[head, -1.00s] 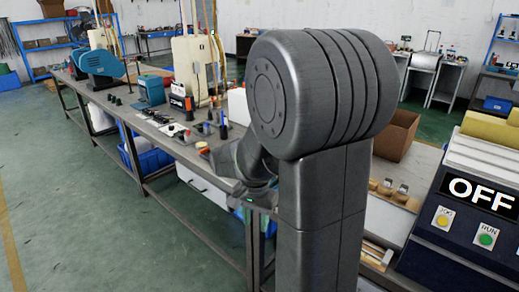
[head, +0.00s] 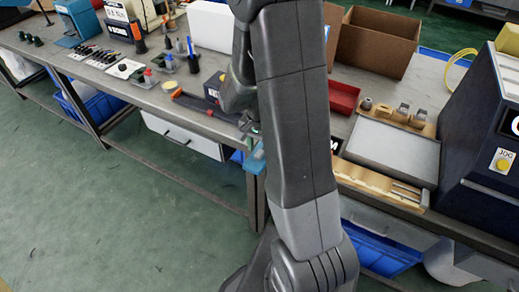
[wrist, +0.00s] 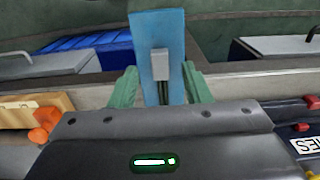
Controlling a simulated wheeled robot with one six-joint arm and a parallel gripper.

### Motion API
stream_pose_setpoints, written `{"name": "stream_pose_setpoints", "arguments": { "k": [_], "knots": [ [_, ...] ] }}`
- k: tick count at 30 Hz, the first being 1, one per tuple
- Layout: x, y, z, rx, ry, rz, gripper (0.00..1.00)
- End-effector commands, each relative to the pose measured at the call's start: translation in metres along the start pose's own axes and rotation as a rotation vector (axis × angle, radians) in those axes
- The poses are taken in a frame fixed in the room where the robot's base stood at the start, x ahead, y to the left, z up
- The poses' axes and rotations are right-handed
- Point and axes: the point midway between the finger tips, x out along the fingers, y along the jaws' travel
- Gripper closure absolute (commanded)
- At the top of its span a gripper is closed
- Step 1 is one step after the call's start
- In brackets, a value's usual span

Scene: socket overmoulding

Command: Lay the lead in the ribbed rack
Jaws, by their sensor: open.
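My gripper (wrist: 162,88) is open at the front edge of the bench, with its two green fingers apart in the wrist view. A blue upright plate (wrist: 158,24) with a small grey block (wrist: 161,66) shows between and beyond the fingers. I cannot tell whether they touch it. In the head view my arm hides most of the gripper. A low wooden rack (head: 369,181) with pale strips lies along the bench front, right of my arm; its left end is hidden. I cannot make out the lead for certain in either view.
A grey-topped tray (head: 393,148) lies behind the rack, with a red bin (head: 343,97) and a cardboard box (head: 378,42) farther back. A dark machine (head: 490,150) stands at the right.

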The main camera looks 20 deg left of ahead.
Motion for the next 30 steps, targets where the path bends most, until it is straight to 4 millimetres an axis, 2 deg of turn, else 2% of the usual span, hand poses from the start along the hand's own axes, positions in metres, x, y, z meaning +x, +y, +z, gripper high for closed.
{"name": "stream_pose_setpoints", "arguments": {
  "k": [6,14,16,21,22,30],
  "knots": [
    [0.015,0.0,0.0,0.0,0.0,0.001,0.56],
    [0.016,0.0,0.0,0.0,0.0,0.0,0.56],
    [0.015,0.0,0.0,0.0,0.0,0.0,0.64],
    [0.015,0.0,0.0,0.0,0.0,0.0,0.98],
    [0.015,0.0,0.0,0.0,0.0,0.0,1.0],
    [0.016,0.0,0.006,-0.001,0.0,0.0,1.0]
  ]
}}
